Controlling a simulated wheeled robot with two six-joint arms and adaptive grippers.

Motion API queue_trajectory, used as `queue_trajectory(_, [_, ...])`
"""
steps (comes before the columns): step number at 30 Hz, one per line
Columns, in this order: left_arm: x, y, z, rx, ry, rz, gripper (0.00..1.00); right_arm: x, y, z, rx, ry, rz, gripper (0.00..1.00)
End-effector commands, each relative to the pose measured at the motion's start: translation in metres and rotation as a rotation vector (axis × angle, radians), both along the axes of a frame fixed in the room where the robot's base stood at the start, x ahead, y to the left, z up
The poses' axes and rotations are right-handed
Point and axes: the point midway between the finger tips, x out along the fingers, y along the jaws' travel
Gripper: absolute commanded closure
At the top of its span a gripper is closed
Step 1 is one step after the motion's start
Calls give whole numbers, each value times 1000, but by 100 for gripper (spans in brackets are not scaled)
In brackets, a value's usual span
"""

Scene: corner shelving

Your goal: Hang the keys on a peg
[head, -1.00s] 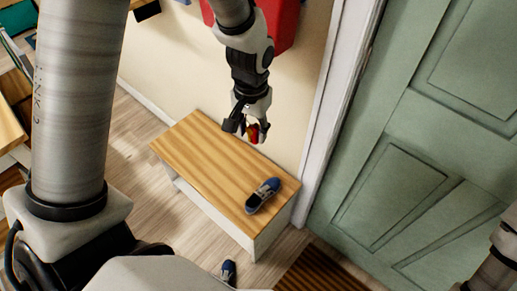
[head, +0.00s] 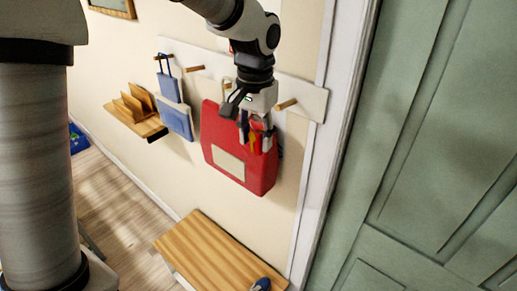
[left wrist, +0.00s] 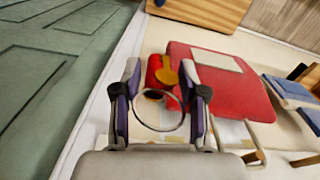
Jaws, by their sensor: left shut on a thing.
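My left gripper (head: 257,140) is shut on the keys, in front of the red bag near the right end of the peg rail. The keys show as a red and yellow piece (head: 254,142). In the left wrist view, the keys' large ring (left wrist: 182,122) lies between the fingers, with the red fob (left wrist: 154,70) and yellow piece beyond it. A bare peg (head: 287,104) sticks out just right of the gripper. Another bare peg (head: 195,69) is further left. The pale rail (head: 312,101) carries them. My right gripper is out of view.
A red bag (head: 213,128) hangs behind the gripper, and a blue bag (head: 175,117) hangs further left. A wooden wall rack (head: 125,117) is beyond it. A bench (head: 205,250) with a shoe (head: 262,284) stands below. White door trim and a green door (head: 430,150) are right.

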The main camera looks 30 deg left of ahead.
Motion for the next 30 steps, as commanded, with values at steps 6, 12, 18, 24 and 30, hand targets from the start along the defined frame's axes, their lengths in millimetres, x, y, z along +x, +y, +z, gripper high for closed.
queue_trajectory(6, [9,-1,-2,0,2,1,92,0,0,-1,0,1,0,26])
queue_trajectory(12, [23,-3,-4,1,0,0,92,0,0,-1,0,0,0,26])
queue_trajectory(18, [37,-5,-5,1,1,0,92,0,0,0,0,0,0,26])
queue_trajectory(24, [51,-7,-6,0,1,1,92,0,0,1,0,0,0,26])
queue_trajectory(30, [65,-9,-7,1,0,0,92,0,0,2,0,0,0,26])
